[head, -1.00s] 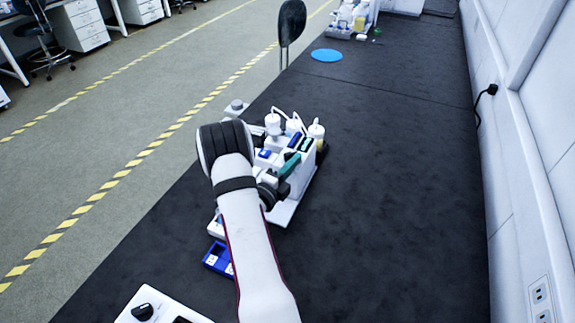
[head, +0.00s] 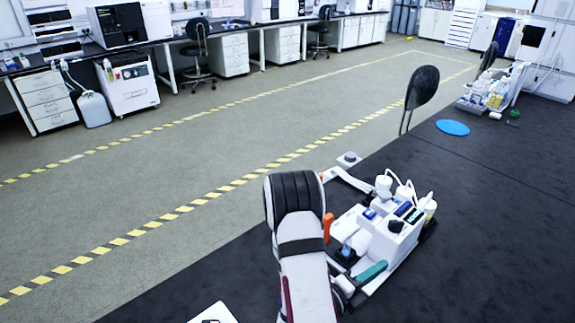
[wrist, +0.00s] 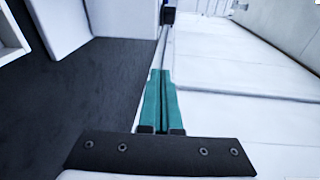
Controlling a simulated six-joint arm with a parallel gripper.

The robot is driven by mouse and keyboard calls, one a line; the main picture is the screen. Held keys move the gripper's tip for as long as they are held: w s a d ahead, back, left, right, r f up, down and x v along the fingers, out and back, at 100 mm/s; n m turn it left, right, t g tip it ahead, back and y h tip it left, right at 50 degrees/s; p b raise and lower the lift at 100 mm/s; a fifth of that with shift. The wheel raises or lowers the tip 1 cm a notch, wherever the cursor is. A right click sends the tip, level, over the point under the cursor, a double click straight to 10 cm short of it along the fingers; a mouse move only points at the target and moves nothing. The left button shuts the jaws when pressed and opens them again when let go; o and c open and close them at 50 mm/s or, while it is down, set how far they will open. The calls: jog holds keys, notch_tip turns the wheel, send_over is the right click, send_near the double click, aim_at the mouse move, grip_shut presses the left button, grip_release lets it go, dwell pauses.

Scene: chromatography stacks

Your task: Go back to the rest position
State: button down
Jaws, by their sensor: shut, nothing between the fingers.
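My gripper (head: 372,272) shows in the head view, at the front of the white chromatography stack (head: 393,240). Its teal fingers are together and nothing is between them. In the wrist view the two teal fingers (wrist: 161,75) also lie against each other. My arm comes up from the bottom of the head view and hides part of the stack's left side. Whether the fingers touch the stack, I cannot tell.
White-capped bottles (head: 383,184) with tubing stand on top of the stack. A blue disc (head: 453,127) and a tray of bottles (head: 492,92) are farther back on the black bench (head: 490,200). A dark chair back (head: 423,87) rises beyond the bench edge.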

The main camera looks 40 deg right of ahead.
jog(key=w+a+n+t+y, duration=0.4)
jog(key=w+a+t+y, duration=0.1)
jog(key=w, duration=0.6)
jog(key=w+a+r+n+t+y, duration=0.15)
jog(key=w+a+n+y, duration=0.25)
jog(key=a, duration=0.4)
jog(key=w+a+r+n+t+y, duration=0.1)
jog(key=w+a+n+t+y, duration=0.15)
jog(key=a+n+y, duration=0.4)
jog(key=s+a+r+n+g+y, duration=0.1)
jog(key=s+a+r+n, duration=0.2)
jog(key=a, duration=0.5)
jog(key=s+a+r+n+g+y, duration=0.1)
jog(key=s+a+n+y, duration=0.15)
jog(key=a+n, duration=0.4)
jog(key=s+a+r+n+g, duration=0.1)
jog(key=s+n, duration=0.3)
jog(key=s, duration=0.4)
jog(key=s+a+r+n+g, duration=0.2)
jog(key=s+n+g, duration=0.2)
jog(key=s, duration=0.3)
jog(key=shift+s+a, duration=0.4)
